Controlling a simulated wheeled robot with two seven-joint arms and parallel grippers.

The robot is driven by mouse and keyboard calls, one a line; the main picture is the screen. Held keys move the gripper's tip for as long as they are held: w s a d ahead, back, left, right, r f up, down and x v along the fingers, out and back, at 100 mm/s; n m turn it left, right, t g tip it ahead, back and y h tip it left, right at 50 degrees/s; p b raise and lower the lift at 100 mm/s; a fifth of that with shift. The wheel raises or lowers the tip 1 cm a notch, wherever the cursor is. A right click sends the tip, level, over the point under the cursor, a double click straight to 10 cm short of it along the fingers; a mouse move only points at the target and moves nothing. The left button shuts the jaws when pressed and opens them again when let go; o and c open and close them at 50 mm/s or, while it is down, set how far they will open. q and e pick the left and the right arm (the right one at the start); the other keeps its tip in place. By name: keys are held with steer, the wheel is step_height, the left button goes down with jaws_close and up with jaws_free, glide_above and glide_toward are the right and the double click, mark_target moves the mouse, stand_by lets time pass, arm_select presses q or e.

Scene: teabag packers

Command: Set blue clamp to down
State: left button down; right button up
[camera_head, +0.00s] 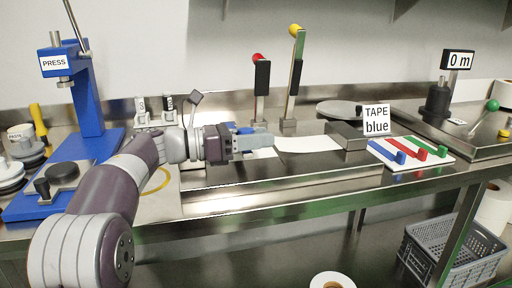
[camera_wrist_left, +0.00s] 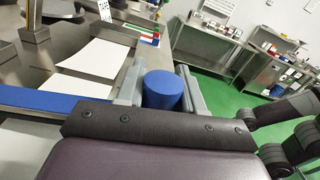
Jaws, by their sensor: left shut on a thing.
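My left gripper (camera_head: 256,141) reaches over the bench from the left in the head view. Its two fingers are shut on a blue cylinder (camera_wrist_left: 162,88), the knob of the blue clamp, which shows between them in the left wrist view. A long blue bar (camera_wrist_left: 60,102) runs at the left of that view; its join to the knob is hidden. In the head view only a small blue part (camera_head: 243,130) shows behind the gripper, so I cannot tell the clamp's tilt. White sheet (camera_head: 308,144) lies beyond the gripper. My right gripper is in neither view.
A blue press (camera_head: 88,100) stands at left. Levers with a red knob (camera_head: 258,57) and a yellow knob (camera_head: 295,29) rise behind the gripper. A "TAPE blue" sign (camera_head: 376,120) stands right, beside blue, red and green tabs (camera_head: 422,153). A grey crate (camera_head: 455,250) sits below.

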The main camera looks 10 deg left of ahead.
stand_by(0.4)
arm_select(q)
steer(key=c, duration=0.8)
jaws_free()
steer(key=shift+a, duration=0.1)
steer(key=p+v, duration=0.1)
steer(key=v, duration=1.1)
steer(key=shift+s+a, duration=0.15)
steer(key=shift+a, duration=0.15)
steer(key=shift+f, duration=0.1)
